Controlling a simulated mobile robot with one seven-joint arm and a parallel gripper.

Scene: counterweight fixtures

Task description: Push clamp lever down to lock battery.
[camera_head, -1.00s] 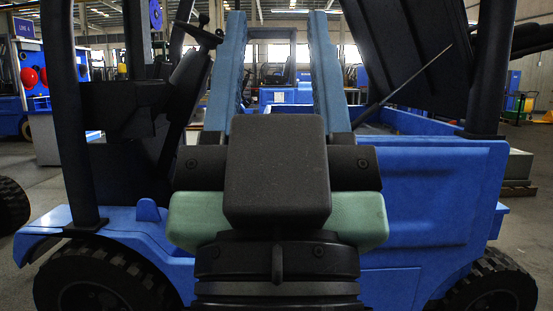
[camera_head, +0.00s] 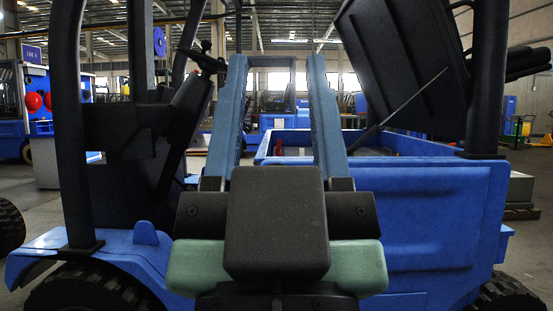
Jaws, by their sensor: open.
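My gripper (camera_head: 277,62) reaches forward from my dark wrist, its two long blue-grey fingers wide apart with nothing between them. It is over the near part of a blue truck's open compartment (camera_head: 430,167). A small red part (camera_head: 278,147) shows inside the compartment, between the fingers; I cannot tell whether it belongs to the clamp lever. I cannot make out the clamp lever or the battery. The compartment's inside is largely hidden by its near wall, my fingers and my wrist.
A dark hood (camera_head: 405,65) stands raised over the right side on a thin strut (camera_head: 415,98). Dark posts rise at left (camera_head: 70,130) and right (camera_head: 487,80). A steering column (camera_head: 185,110) stands left of my fingers. Other trucks are far behind.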

